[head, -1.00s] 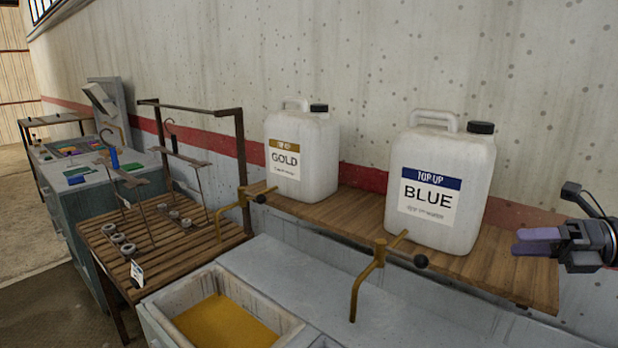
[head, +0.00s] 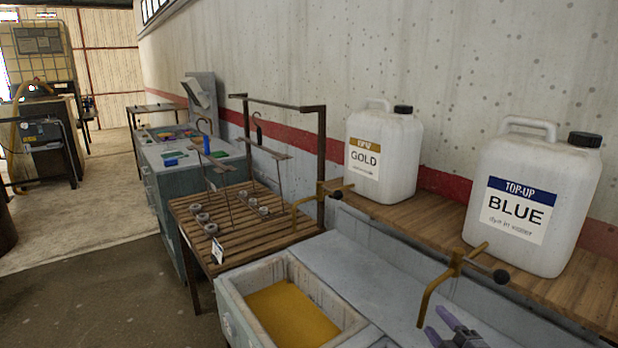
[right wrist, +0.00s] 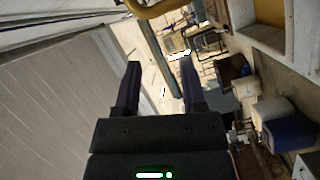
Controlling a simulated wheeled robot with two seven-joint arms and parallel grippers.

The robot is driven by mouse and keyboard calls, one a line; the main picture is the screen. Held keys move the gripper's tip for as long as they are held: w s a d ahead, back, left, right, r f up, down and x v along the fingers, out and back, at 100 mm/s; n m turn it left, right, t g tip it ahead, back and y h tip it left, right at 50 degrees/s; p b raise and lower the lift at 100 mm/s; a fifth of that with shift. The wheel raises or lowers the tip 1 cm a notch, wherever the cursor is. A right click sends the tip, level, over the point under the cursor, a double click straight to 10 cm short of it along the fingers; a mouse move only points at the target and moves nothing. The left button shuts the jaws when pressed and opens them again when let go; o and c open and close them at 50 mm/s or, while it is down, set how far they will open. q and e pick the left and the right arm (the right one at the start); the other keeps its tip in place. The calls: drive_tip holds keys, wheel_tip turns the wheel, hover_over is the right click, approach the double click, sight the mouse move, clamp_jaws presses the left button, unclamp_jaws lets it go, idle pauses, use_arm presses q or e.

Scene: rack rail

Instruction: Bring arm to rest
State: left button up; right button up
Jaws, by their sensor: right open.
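My right gripper (head: 445,332) shows at the bottom edge of the head view, right of the middle, over the grey counter (head: 385,275) and below a brass tap (head: 450,275). Its two purple fingers are apart with nothing between them. In the right wrist view the open fingers (right wrist: 160,85) point up the picture, with empty space between them. Most of the right arm is out of the head view. My left gripper is not in view.
A GOLD jug (head: 385,155) and a BLUE jug (head: 535,200) stand on a wooden shelf (head: 440,185) by the wall. A tank of yellow liquid (head: 290,315) is at the lower middle. A slatted table (head: 235,225) with metal racks stands left of it. Open floor lies further left.

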drive_tip(key=s+a+f+m+g+h, duration=0.55)
drive_tip(key=s+f+m, duration=0.4)
drive_tip(key=s, duration=0.25)
drive_tip(key=s+a+f+m+g+y, duration=0.1)
drive_tip(key=s+a+m+g, duration=0.2)
drive_tip(key=s, duration=0.5)
drive_tip(key=s+a+f+m+g+y, duration=0.1)
drive_tip(key=s+a+m+g, duration=0.1)
drive_tip(key=s+g, duration=0.45)
drive_tip(key=s+d+f+b, duration=0.1)
drive_tip(key=s+f+b, duration=0.2)
drive_tip(key=f, duration=0.8)
drive_tip(key=s+f+b, duration=0.2)
drive_tip(key=f, duration=1)
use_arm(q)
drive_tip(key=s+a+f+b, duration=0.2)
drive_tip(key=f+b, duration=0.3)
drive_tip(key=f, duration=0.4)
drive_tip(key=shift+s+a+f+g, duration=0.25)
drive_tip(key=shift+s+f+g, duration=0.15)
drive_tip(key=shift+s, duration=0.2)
use_arm(e)
drive_tip(key=s+d+f+g, duration=0.1)
drive_tip(key=s+d+f, duration=0.1)
drive_tip(key=s+f, duration=0.5)
drive_tip(key=s+d+f+g, duration=0.1)
drive_tip(key=s+d+f, duration=0.1)
drive_tip(key=s+f, duration=0.6)
drive_tip(key=shift+d+n, duration=0.3)
drive_tip(key=shift+n, duration=0.05)
